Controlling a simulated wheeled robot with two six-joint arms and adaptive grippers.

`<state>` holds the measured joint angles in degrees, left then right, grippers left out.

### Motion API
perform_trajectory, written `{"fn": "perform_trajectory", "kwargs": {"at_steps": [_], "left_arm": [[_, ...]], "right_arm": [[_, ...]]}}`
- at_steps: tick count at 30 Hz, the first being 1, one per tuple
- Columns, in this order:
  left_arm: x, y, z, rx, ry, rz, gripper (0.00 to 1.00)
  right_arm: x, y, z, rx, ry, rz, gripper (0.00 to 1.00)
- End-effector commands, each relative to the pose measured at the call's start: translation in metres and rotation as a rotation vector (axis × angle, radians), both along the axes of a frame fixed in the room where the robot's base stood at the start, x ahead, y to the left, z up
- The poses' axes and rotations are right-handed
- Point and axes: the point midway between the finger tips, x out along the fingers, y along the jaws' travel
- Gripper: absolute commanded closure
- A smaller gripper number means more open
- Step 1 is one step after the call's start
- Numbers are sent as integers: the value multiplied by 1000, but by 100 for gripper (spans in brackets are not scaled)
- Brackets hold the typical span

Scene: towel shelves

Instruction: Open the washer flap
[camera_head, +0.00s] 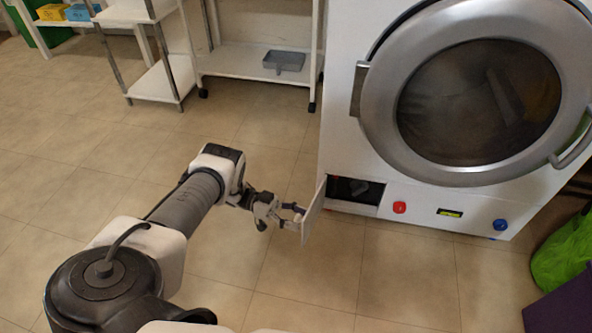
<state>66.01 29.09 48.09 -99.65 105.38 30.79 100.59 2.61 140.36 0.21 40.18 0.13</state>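The washer (338,110) is a large white machine at the right with a round grey-rimmed door (480,100). Its small white flap (314,212) is at the lower left of the front. The flap stands swung out to the left, and a dark compartment (356,190) shows behind it. My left gripper (297,215) is at the outer left face of the flap, its fingertips at or very near it. A small pale part shows between the fingers, but whether they grip it is too small to tell. My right gripper is out of view.
A red button (400,207), a small display (449,213) and a blue button (500,225) sit on the washer's lower panel. A wheeled white shelf (240,62) with a grey tray (284,60) stands behind. A green bag (565,255) lies at the right. Tiled floor is clear at the left.

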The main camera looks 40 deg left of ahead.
Motion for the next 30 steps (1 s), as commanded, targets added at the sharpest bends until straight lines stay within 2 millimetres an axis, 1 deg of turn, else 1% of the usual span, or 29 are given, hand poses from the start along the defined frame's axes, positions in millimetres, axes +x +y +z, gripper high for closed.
{"fn": "perform_trajectory", "kwargs": {"at_steps": [4,7,8,13,15,18,21,30], "left_arm": [[0,1,0,0,0,0,40],[-2,10,0,2,-2,2,40],[-3,15,-1,2,-2,2,40],[-12,51,-1,4,-1,0,40],[-14,61,-2,4,-1,0,40],[-16,70,-1,2,-1,0,40],[-17,73,0,1,0,-1,40],[-16,73,0,0,0,-1,40]], "right_arm": [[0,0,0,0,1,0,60],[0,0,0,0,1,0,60],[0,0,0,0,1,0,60],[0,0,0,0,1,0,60],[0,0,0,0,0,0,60],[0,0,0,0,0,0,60],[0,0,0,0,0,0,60],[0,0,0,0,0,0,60]]}}
